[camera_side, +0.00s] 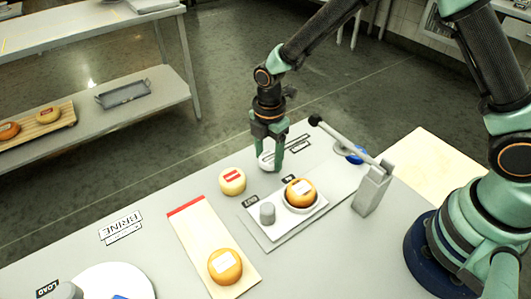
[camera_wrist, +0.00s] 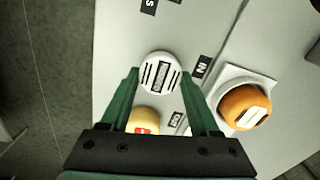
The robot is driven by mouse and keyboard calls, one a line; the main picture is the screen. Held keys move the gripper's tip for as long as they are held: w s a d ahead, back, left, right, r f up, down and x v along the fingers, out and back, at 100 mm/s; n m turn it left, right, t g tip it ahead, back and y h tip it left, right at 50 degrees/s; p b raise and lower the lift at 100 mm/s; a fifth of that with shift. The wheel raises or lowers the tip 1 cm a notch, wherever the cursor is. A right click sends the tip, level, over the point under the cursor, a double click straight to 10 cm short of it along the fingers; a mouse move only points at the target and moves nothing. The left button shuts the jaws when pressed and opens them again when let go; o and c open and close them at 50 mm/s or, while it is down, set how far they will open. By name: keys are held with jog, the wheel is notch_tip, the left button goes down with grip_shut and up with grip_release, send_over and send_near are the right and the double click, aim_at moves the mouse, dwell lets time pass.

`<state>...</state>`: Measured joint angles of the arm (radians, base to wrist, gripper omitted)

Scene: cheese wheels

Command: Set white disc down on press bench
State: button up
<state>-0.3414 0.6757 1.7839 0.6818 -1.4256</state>
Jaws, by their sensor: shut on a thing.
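My gripper (camera_side: 267,165) is shut on a white disc (camera_side: 264,160), near the far edge of the pale grey bench (camera_side: 190,185). In the wrist view the white disc (camera_wrist: 160,68) lies between the two green fingertips (camera_wrist: 160,76), and its top carries a label with black stripes. I cannot tell whether its underside touches the bench.
A small grey cylinder (camera_side: 267,212) stands beside the orange wheel. A pale yellow wheel (camera_side: 232,181) is close to the gripper at left. Another orange wheel (camera_side: 225,266) lies on a board (camera_side: 195,235).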

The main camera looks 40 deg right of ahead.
jog(key=shift+f, duration=0.55)
jog(key=shift+f, duration=0.2)
jog(key=o, duration=1.3)
jog(key=shift+o, duration=0.2)
jog(key=shift+r, duration=0.1)
